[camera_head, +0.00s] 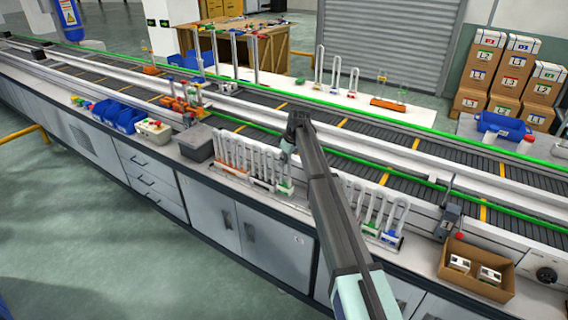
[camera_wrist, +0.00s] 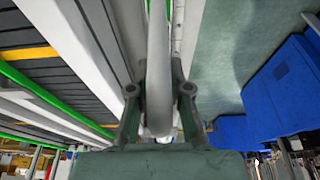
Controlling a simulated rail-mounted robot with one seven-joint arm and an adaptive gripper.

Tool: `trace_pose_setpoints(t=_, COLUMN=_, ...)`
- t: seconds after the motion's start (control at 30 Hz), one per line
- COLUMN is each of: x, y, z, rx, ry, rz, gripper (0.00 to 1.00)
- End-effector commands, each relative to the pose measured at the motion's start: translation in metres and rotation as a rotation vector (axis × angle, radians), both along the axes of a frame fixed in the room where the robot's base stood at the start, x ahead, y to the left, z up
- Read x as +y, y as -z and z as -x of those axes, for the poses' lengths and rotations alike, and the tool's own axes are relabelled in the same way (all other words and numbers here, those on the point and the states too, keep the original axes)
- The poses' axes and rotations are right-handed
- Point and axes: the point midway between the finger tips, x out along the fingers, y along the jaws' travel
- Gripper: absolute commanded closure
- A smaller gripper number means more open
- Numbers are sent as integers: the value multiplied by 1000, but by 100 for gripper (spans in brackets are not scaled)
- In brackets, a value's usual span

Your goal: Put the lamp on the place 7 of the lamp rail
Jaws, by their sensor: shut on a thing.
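My gripper (camera_wrist: 160,92) is shut on a lamp, a pale tube (camera_wrist: 158,60) running up between its two fingers in the wrist view. In the head view my gripper (camera_head: 288,150) is over the right end of a row of white U-shaped lamps (camera_head: 240,152) on the front counter. A lamp with a green base (camera_head: 285,187) stands directly below the gripper; I cannot tell whether it is the held one. A second row of lamps (camera_head: 372,205) with coloured bases stands right of my arm. Place numbers are not readable, so place 7 cannot be made out.
A grey bin (camera_head: 197,142) and blue bins (camera_head: 118,116) stand left on the counter (camera_head: 160,155). A cardboard box (camera_head: 476,268) with white parts stands at the right. The conveyor (camera_head: 350,130) with green edges runs behind the rows. Several more lamps stand on the white table beyond.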

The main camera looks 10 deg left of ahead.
Motion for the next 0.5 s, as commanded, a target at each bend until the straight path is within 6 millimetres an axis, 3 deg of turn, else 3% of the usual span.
trace_pose_setpoints(t=0.17, x=0, y=17, z=0, rx=0, ry=0, rz=0, gripper=100)
trace_pose_setpoints(t=0.5, x=0, y=21, z=0, rx=0, ry=0, rz=0, gripper=100)
